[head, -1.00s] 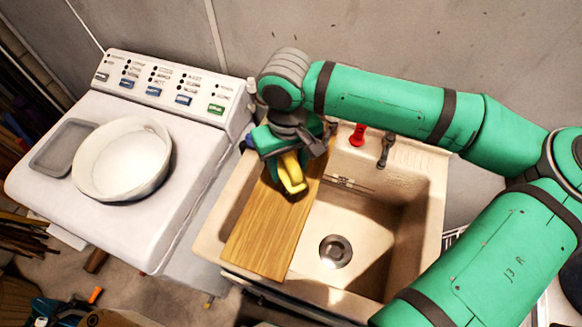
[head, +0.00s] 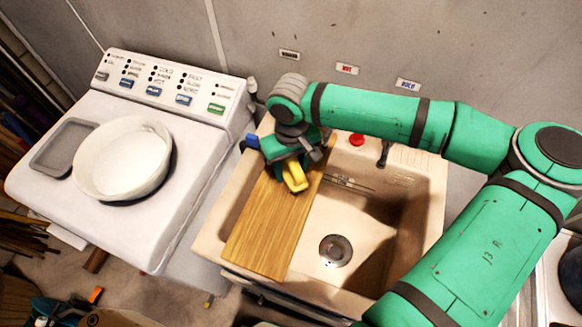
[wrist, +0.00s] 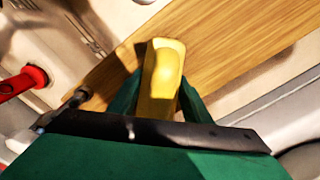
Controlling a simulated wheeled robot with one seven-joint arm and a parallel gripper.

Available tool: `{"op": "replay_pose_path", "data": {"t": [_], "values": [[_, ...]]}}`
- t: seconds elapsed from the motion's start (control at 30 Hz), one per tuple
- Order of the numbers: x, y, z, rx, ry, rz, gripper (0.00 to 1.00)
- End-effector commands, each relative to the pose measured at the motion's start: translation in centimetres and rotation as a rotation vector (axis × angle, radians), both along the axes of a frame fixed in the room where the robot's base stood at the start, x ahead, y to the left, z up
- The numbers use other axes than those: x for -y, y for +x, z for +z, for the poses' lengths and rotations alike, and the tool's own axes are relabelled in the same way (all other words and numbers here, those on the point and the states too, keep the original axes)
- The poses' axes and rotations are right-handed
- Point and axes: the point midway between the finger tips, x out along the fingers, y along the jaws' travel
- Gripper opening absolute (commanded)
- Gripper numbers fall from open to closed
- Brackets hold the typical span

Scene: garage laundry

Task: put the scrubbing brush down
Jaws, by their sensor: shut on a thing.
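The scrubbing brush (head: 295,176) shows as a yellow body held in my gripper (head: 285,164). It also shows in the wrist view (wrist: 161,78), between the two green fingers of my gripper (wrist: 158,92), which are shut on it. The brush is over the far part of a wooden board (head: 265,235) that lies across the left side of the sink. The board also fills much of the wrist view (wrist: 225,40). I cannot tell whether the brush touches the board. Its underside is hidden.
The sink basin (head: 375,240) is open to the right of the board, with a drain (head: 335,250). A red tap knob (head: 357,139) is at the back. A white washer (head: 130,215) at left carries a white bowl (head: 122,160) and a grey tray (head: 62,147). The board's near half is clear.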

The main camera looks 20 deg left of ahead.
Motion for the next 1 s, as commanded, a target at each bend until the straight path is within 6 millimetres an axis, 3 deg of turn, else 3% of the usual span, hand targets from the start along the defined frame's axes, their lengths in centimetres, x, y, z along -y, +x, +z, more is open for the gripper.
{"op": "replay_pose_path", "data": {"t": [0.13,0.17,0.23,0.67,1.0], "values": [[0.0,0.0,-0.3,-0.001,0.001,0.0,0.23],[0.0,0.0,-0.3,-0.001,0.001,0.0,0.46],[0.0,0.0,-0.3,-0.001,0.001,0.0,0.63],[0.0,0.0,0.3,0.001,0.0,0.0,0.63],[0.0,0.0,6.5,0.002,0.002,0.001,0.63]]}}
